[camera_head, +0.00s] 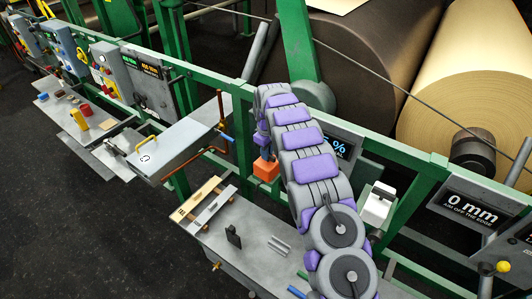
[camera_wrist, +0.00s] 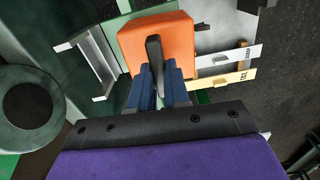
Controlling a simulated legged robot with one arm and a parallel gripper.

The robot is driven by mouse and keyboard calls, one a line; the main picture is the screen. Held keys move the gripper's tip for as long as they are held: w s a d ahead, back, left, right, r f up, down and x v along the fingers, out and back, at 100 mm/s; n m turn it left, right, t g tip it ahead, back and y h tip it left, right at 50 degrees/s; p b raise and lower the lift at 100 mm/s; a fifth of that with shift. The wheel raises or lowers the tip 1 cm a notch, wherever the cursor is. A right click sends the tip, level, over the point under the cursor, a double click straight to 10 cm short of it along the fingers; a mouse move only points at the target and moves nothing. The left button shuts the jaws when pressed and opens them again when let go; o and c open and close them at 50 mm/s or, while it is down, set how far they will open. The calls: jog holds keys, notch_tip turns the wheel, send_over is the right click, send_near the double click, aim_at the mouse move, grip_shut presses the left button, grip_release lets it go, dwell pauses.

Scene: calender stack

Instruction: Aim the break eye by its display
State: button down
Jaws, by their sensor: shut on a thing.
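The break eye looks to be the orange box (camera_head: 266,170), just left of my arm in the head view. In the wrist view the orange box (camera_wrist: 180,40) fills the top middle, with a black lever (camera_wrist: 154,52) in front of it. My gripper (camera_wrist: 160,82) has its blue fingers on either side of that lever, shut on it. In the head view my gripper (camera_head: 265,154) is mostly hidden by the arm. A dark display (camera_head: 342,146) shows a blue "%" behind my arm; its digits are covered, so I cannot read the value.
A grey bench (camera_head: 250,252) stands below with labelled strips, a black piece and metal bars on it. A green rail (camera_head: 420,165) runs behind my arm, with large paper rolls (camera_head: 480,70) beyond. A "0 mm" display (camera_head: 472,208) is at the right. Dark floor is open at lower left.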

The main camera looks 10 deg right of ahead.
jog(key=shift+s+d+f+m, duration=0.15)
jog(key=shift+m, duration=0.55)
jog(key=c, duration=1.1)
grip_release()
jog(key=shift+s+d, duration=0.1)
jog(key=shift+r, duration=0.2)
jog(key=shift+r, duration=0.3)
notch_tip(320, 180, up, 17)
jog(key=p, duration=0.3)
jog(key=shift+w+f, duration=0.2)
jog(key=shift+w, duration=0.05)
